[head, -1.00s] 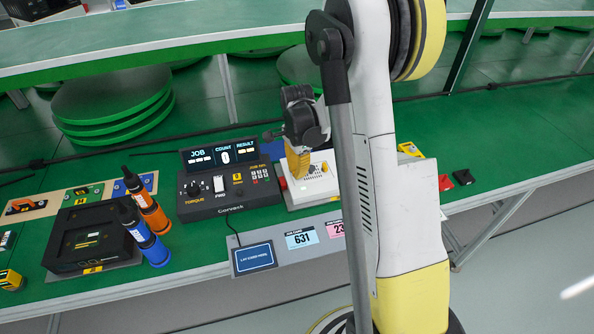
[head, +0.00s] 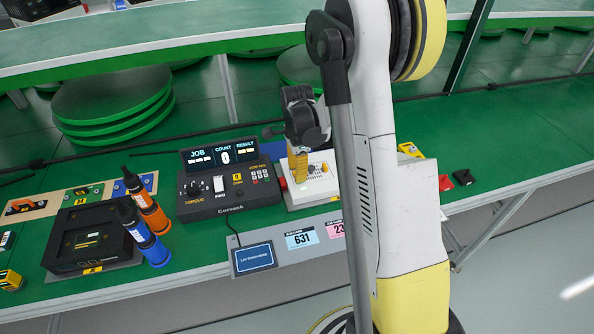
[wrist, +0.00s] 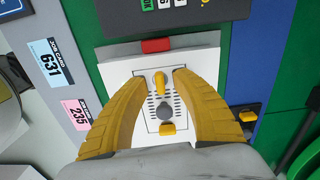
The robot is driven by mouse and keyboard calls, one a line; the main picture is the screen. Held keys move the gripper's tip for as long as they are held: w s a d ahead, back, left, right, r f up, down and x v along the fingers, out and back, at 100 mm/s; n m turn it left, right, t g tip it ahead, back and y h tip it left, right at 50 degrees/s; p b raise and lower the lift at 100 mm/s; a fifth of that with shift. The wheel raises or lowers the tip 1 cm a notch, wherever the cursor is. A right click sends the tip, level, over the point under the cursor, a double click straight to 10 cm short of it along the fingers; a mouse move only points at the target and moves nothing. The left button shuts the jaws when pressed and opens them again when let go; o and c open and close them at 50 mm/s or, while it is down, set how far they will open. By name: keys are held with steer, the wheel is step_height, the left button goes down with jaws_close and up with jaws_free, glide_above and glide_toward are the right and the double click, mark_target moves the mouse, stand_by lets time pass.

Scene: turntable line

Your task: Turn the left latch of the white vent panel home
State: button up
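The white vent panel (wrist: 187,62) lies on the bench and also shows in the head view (head: 324,186), partly behind my gripper and arm. In the wrist view, its left latch (wrist: 160,83) is a yellow lever pointing along the picture's vertical. The other yellow latch (wrist: 167,129) lies crosswise below a grey round knob (wrist: 165,111). My gripper (wrist: 161,76) is open, with one yellow finger on each side of the left latch and gaps visible between. In the head view my gripper (head: 299,177) points down over the panel's left part. Fingertip height above the panel is unclear.
A red block (wrist: 156,45) sits at the panel's edge. The dark torque controller (head: 230,185) stands close left of the panel in the head view. Job cards (head: 300,239) lie in front. Orange (head: 150,213) and blue (head: 146,240) tools stand farther left.

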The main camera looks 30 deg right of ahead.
step_height(320, 180, up, 12)
stand_by(0.7)
stand_by(0.4)
